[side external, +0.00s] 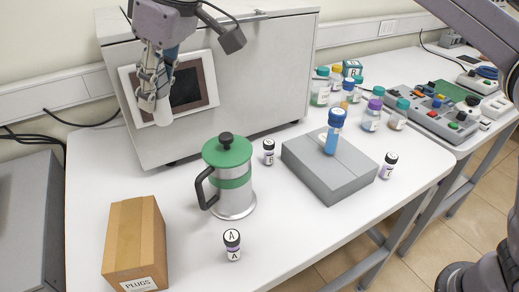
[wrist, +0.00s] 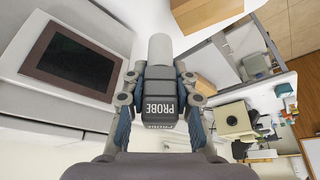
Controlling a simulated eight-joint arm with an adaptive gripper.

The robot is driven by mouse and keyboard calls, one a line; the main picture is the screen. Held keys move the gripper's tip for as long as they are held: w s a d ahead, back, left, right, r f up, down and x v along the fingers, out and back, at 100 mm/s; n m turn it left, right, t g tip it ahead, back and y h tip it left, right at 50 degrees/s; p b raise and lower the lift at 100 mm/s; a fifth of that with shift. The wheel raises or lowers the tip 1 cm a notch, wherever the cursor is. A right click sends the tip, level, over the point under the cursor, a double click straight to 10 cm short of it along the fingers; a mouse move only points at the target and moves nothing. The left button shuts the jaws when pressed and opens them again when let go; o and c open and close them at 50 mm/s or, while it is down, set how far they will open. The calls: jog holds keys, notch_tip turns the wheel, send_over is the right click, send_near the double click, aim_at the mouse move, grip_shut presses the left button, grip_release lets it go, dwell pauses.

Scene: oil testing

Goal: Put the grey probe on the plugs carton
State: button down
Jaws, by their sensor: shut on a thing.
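The grey probe (wrist: 160,105), with a dark block lettered PROBE and a pale cylindrical end, is held between the fingers of my gripper (wrist: 160,82). In the side view my gripper (side external: 152,84) is raised in front of the machine's screen, with the probe's pale end (side external: 163,111) pointing down. The plugs carton (side external: 136,240) is a brown taped box labelled PLUGS at the front left of the table. It is well below my gripper, and the probe is apart from it. A brown box (wrist: 203,12) at the top of the wrist view looks like the carton.
A green-lidded press pot (side external: 230,178) stands right of the carton, with a small vial A (side external: 232,244) in front. A grey block (side external: 310,178) bears a blue-capped tube (side external: 334,130). A large grey machine (side external: 255,75) stands behind. Several jars are at the back right.

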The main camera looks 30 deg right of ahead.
aim_at(159, 121)
jog(key=shift+a+f, duration=0.15)
jog(key=shift+f, duration=1.05)
jog(key=shift+a+f, duration=0.1)
jog(key=shift+f, duration=1.05)
jog(key=shift+a+f, duration=0.15)
jog(key=shift+f, duration=0.1)
jog(key=shift+s+a+f, duration=0.65)
jog(key=shift+a+f, duration=1.1)
jog(key=shift+f, duration=0.05)
jog(key=shift+s+a+f, duration=0.7)
jog(key=shift+a+f, duration=1.1)
jog(key=shift+f, duration=0.05)
jog(key=shift+s+a+f, duration=0.65)
jog(key=shift+a+f, duration=1.1)
jog(key=shift+f, duration=0.05)
jog(key=shift+f, duration=0.15)
jog(key=c, duration=1.1)
grip_release()
jog(key=shift+o, duration=0.2)
